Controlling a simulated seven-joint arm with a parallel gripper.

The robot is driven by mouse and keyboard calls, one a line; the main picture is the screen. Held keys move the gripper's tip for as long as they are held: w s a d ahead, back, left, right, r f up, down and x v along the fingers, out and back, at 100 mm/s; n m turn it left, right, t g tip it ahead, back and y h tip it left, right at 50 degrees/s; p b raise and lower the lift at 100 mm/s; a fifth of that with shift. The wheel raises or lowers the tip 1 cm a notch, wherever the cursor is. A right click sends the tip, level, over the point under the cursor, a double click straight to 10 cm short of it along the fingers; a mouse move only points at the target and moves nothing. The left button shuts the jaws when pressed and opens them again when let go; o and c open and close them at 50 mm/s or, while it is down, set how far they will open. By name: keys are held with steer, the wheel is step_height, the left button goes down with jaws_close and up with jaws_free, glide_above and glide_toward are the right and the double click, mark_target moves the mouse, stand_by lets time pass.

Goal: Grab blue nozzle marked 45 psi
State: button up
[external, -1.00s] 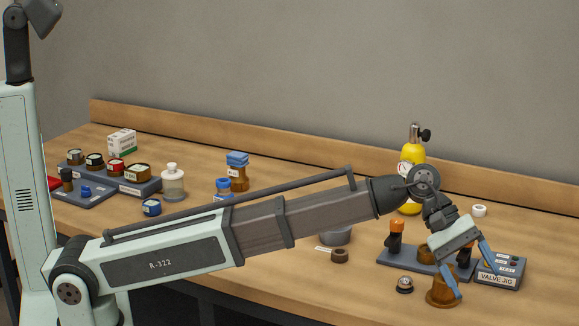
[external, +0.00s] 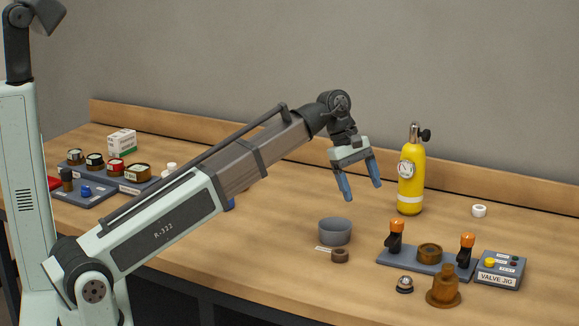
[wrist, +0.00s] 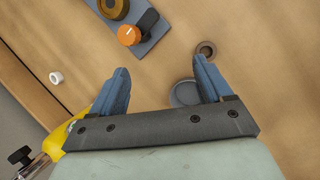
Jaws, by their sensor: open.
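My gripper (external: 362,190) is open and empty, raised above the middle of the bench; its two blue fingers also show in the wrist view (wrist: 160,66). No nozzle with a readable 45 psi mark shows. A small blue piece (external: 85,191) lies on the flat grey tray at the left; its marking is too small to read. A bit of blue (external: 230,203) shows at the lower edge of my arm. My arm hides most of the bench behind it, where blue-topped items stood in the earlier frame.
A grey bowl (external: 335,232) and small brown ring (external: 340,256) sit below my gripper. The yellow cylinder (external: 410,180) stands to its right. The valve jig (external: 499,271) with orange-topped clamps (external: 397,228) is at the front right. Several jars (external: 116,164) stand on the left rack.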

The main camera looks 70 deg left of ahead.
steer(key=s+a+n+g+y, duration=0.1)
steer(key=s+a+n, duration=0.1)
steer(key=s+a, duration=0.6)
steer(key=s+a+f+n+g+y, duration=0.1)
steer(key=s+a+n, duration=0.1)
steer(key=s+a, duration=0.7)
steer(key=s+a+f+n+g+y, duration=0.1)
steer(key=s+a, duration=0.8)
steer(key=a, duration=0.9)
steer(key=shift+s+a+n, duration=0.2)
steer(key=shift+a+n, duration=0.15)
steer(key=shift+n, duration=0.15)
steer(key=shift+s+a+f, duration=0.1)
steer(key=shift+s+f, duration=0.05)
steer(key=shift+f, duration=0.05)
step_height(320, 180, down, 8)
steer(key=shift+r, duration=0.2)
steer(key=shift+w+a+f, duration=0.1)
steer(key=shift+f, duration=1.35)
steer(key=shift+w+a+f, duration=0.1)
steer(key=shift+f, duration=1.35)
steer(key=c, duration=1.2)
